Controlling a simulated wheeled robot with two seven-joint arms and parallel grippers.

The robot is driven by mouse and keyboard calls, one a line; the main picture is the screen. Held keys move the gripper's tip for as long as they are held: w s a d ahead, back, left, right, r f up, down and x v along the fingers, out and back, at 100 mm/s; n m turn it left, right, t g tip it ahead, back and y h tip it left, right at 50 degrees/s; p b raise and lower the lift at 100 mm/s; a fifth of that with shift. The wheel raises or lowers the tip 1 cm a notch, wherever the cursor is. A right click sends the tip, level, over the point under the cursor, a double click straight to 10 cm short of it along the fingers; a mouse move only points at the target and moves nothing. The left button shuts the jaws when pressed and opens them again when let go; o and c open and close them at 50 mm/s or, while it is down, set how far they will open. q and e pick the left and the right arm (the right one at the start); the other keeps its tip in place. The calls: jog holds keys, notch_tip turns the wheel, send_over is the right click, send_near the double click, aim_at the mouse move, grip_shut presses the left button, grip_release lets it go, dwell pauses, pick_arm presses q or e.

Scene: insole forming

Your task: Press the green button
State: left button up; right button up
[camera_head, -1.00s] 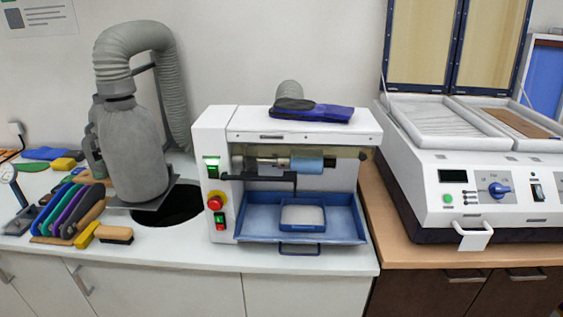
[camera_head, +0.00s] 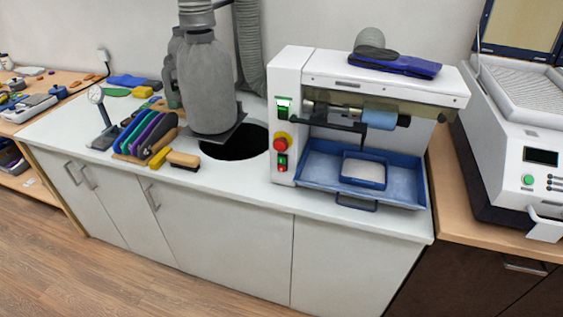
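Two green buttons show in the head view. A small green button (camera_head: 282,160) is on the front left panel of the white sanding machine (camera_head: 291,85), just below a red emergency knob (camera_head: 281,145) on a yellow base. A small red button or light (camera_head: 282,169) sits right under it. Another round green button (camera_head: 528,180) is on the front of the white press (camera_head: 508,155) at the right edge, below a dark display (camera_head: 541,157). Neither of my grippers is in view, and nothing touches either button.
A blue tray (camera_head: 405,190) sits in the sanding machine. Blue insoles (camera_head: 395,65) lie on top. A grey vacuum unit (camera_head: 205,85) stands beside a dark round hole (camera_head: 235,146). Brushes and coloured tools stand at left on the white counter (camera_head: 240,185). Wooden floor (camera_head: 110,270) is free in front.

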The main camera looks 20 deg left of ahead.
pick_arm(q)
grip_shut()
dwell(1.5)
